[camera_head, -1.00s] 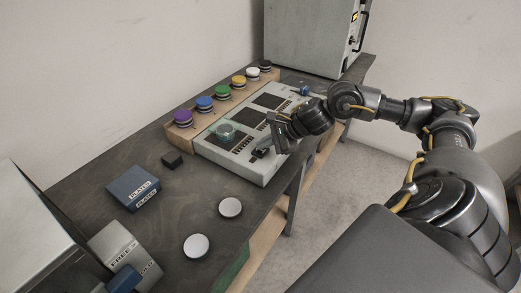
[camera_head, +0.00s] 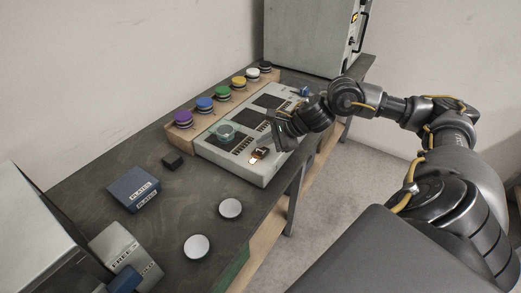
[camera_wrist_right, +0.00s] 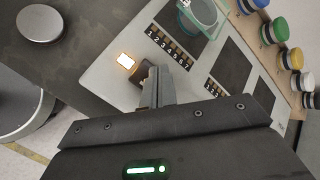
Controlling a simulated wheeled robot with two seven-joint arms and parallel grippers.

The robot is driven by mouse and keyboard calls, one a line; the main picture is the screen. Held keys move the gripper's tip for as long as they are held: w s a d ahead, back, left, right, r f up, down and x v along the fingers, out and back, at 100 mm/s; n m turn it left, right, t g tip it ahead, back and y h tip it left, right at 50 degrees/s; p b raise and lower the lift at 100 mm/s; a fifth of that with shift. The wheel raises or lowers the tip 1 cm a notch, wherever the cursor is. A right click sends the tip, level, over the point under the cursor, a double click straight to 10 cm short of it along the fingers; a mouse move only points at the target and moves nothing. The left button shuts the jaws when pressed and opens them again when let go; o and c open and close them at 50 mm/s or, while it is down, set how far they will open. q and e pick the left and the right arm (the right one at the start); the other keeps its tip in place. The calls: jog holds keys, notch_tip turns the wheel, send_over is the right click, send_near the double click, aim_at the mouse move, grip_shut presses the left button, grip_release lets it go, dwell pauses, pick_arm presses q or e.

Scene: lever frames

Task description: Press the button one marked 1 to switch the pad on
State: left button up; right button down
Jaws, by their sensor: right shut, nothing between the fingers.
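The pale grey pad (camera_head: 255,172) lies on the dark bench, with numbered rows and dark panels on its face. Near its front edge is a small rocker-like button (camera_head: 260,153) with a lit orange-white face; it also shows in the right wrist view (camera_wrist_right: 126,61), bright at one end and dark brown at the other. I cannot read a mark on it. My right gripper (camera_head: 276,143) is shut and empty, just right of the button. In the right wrist view its fingertips (camera_wrist_right: 156,85) are close to the dark end; I cannot tell whether they touch. My left gripper is not in view.
A wooden strip behind the pad carries several coloured knobs, one of them purple (camera_head: 183,118). A large grey cabinet (camera_head: 308,38) stands behind.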

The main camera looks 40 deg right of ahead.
aim_at(264, 151)
jog(key=shift+r+p, duration=0.35)
jog(key=shift+r, duration=0.25)
notch_tip(264, 151, up, 4)
jog(key=shift+f+p, duration=0.1)
jog(key=shift+p, duration=1.05)
jog(key=shift+r, duration=0.5)
